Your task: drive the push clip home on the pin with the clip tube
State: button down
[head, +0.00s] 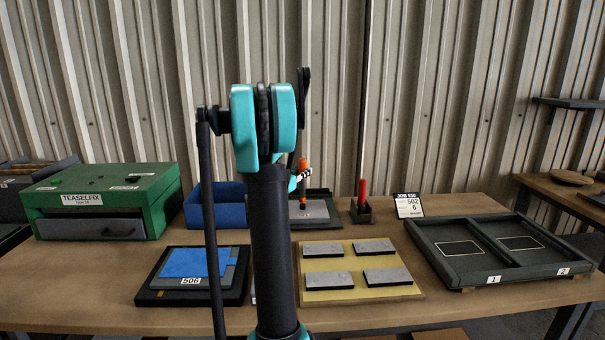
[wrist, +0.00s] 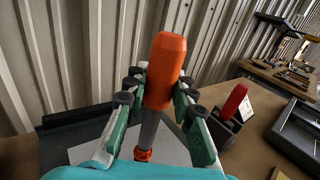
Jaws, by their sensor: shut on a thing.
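The clip tube (wrist: 166,72) has a thick orange top and a grey shaft. In the wrist view my gripper (wrist: 158,96) is shut around it, just below or at the orange part. The tube stands near upright over a light grey plate (wrist: 88,152). An orange piece (wrist: 143,154) shows at its lower end; I cannot tell whether it is the push clip or part of the tube. In the head view the tube (head: 303,163) and plate (head: 318,212) are behind my arm, which partly hides my gripper (head: 298,177). The pin is not visible.
A red-handled tool (head: 362,188) stands in a black holder right of the plate. A blue bin (head: 203,214) and a green box (head: 155,199) are left. A yellow board (head: 355,293) with grey blocks lies in front, and a dark two-part tray (head: 450,268) is right.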

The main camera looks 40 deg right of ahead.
aim_at(303, 159)
jog(key=shift+f, duration=1.05)
dwell(0.9)
jog(key=shift+r, duration=4.05)
